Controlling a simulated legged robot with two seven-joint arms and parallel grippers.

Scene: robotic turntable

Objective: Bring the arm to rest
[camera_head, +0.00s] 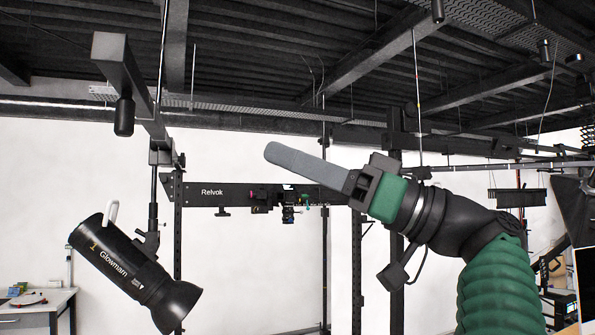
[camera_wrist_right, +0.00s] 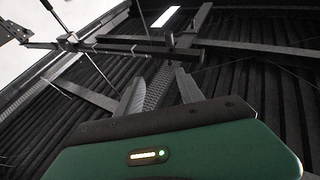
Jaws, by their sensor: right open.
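My right arm comes in from the lower right in the head view, with a green ribbed sleeve (camera_head: 495,290) and a dark wrist. It is raised, and its right gripper (camera_head: 275,152) points up and to the left in front of the white wall. From the side the grey fingers overlap into one long shape. In the right wrist view, the two fingertips (camera_wrist_right: 158,84) stand apart with nothing between them, against the dark ceiling. My left gripper and left arm are in neither view.
A black Glowmam spotlight (camera_head: 130,270) hangs at the left from an overhead bar (camera_head: 125,70). A dark Relvok beam (camera_head: 225,193) spans the middle behind the gripper. A white side table (camera_head: 35,305) stands at the lower left. Dark ceiling beams (camera_head: 380,55) run above.

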